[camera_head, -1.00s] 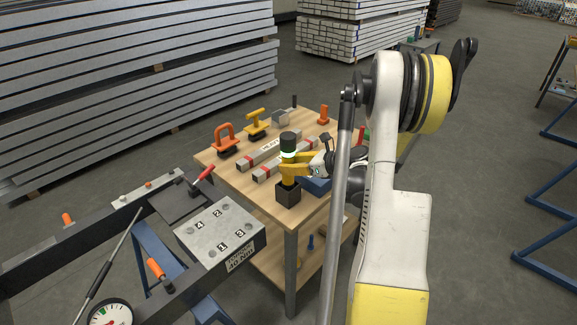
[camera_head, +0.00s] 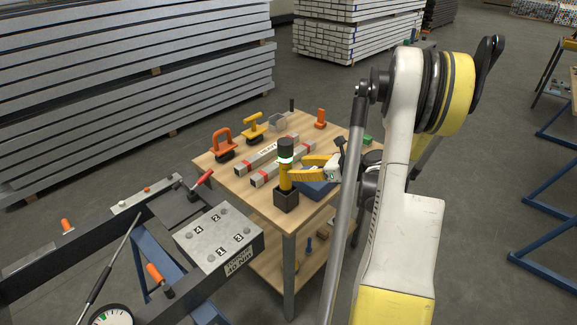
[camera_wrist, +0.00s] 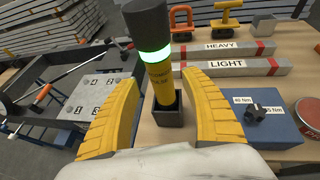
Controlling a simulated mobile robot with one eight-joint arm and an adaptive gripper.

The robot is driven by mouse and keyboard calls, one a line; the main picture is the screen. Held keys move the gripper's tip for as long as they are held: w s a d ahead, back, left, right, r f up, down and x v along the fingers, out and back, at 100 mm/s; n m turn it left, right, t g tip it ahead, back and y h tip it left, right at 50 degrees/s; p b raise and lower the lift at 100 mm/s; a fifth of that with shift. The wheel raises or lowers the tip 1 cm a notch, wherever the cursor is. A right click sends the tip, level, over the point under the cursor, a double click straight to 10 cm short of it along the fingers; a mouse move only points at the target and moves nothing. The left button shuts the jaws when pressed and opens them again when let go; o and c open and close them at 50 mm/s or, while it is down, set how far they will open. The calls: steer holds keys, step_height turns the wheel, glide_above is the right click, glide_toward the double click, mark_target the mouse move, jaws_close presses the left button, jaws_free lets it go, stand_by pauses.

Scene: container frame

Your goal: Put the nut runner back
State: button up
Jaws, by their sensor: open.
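The nut runner (camera_head: 286,170) has a yellow body, a dark top and a glowing green ring. It stands upright in a small black square holder (camera_head: 286,200) at the near corner of the wooden table. It also shows in the wrist view (camera_wrist: 158,76), with its lower end inside the black holder (camera_wrist: 167,113). My gripper (camera_head: 304,168) is open, with its yellow fingers just right of the nut runner. In the wrist view my gripper (camera_wrist: 163,95) has its fingers spread to either side, with the nut runner and holder beyond them, not gripped.
A blue block (camera_wrist: 258,113) marked with Nm values lies right of the holder. Bars labelled HEAVY (camera_wrist: 225,47) and LIGHT (camera_wrist: 230,66) lie behind. Orange and yellow handled tools (camera_head: 223,140) stand at the back. A metal plate with numbered bolts (camera_head: 218,235) is at the left.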

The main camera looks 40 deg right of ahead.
steer(key=p+v, duration=0.1)
steer(key=v, duration=0.5)
steer(key=w+a+r+m+t+h, duration=0.2)
steer(key=w+a+r+m+h, duration=0.15)
steer(key=r+m, duration=0.45)
steer(key=w+a+r+m+t+h, duration=0.2)
steer(key=w+a+r+m, duration=0.15)
steer(key=r, duration=0.85)
steer(key=w+a+r+m+t+h, duration=0.2)
steer(key=w+r+m+t+h, duration=0.15)
steer(key=r+m, duration=0.45)
steer(key=s+a+f+m+g+y, duration=0.2)
steer(key=s+a+f+m+g, duration=0.4)
steer(key=a, duration=0.8)
steer(key=s+a+f+m+g+y, duration=0.3)
steer(key=s+a+f+m+g, duration=0.4)
steer(key=s+a+f+m, duration=0.5)
steer(key=shift+s+a+m, duration=0.75)
steer(key=shift+s+a, duration=0.35)
steer(key=shift+a, duration=0.15)
steer(key=shift+f, duration=0.1)
